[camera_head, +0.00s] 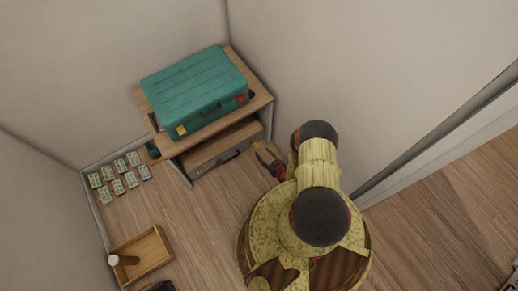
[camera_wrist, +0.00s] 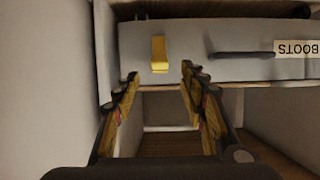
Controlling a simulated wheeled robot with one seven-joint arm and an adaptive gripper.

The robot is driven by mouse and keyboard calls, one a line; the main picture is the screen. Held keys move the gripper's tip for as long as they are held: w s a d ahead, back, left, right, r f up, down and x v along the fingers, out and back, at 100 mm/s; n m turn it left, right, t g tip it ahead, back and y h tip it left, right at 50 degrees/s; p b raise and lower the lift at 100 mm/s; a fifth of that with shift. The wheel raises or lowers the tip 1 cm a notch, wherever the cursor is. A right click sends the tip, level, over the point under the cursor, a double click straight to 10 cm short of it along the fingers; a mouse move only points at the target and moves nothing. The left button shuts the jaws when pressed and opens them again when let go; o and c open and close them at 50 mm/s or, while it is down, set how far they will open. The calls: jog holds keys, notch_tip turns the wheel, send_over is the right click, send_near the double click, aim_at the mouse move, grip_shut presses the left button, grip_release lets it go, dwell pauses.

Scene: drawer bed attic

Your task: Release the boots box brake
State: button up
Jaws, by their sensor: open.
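The boots box (camera_wrist: 200,62) is a grey box front with an upside-down BOOTS label (camera_wrist: 296,48) and a dark bar handle (camera_wrist: 243,54). A yellow tab (camera_wrist: 159,54), which looks like the brake, stands upright on its front. In the head view the grey box (camera_head: 207,160) sits low under a wooden stand. My gripper (camera_wrist: 160,74) is open and empty. In the wrist view its fingertips lie either side of and just below the yellow tab; I cannot tell whether they touch it. In the head view my gripper (camera_head: 268,163) is just in front of the box's right end.
A teal case (camera_head: 195,88) lies on the wooden stand (camera_head: 262,98), against the wall corner. Several small cards (camera_head: 118,166) lie on the floor at left. Floor between tray and stand is clear.

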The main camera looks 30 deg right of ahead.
aim_at(257, 147)
jog(key=b+x, duration=0.2)
jog(key=x, duration=0.4)
jog(key=shift+w, duration=0.25)
jog(key=shift+c, duration=0.9)
grip_shut()
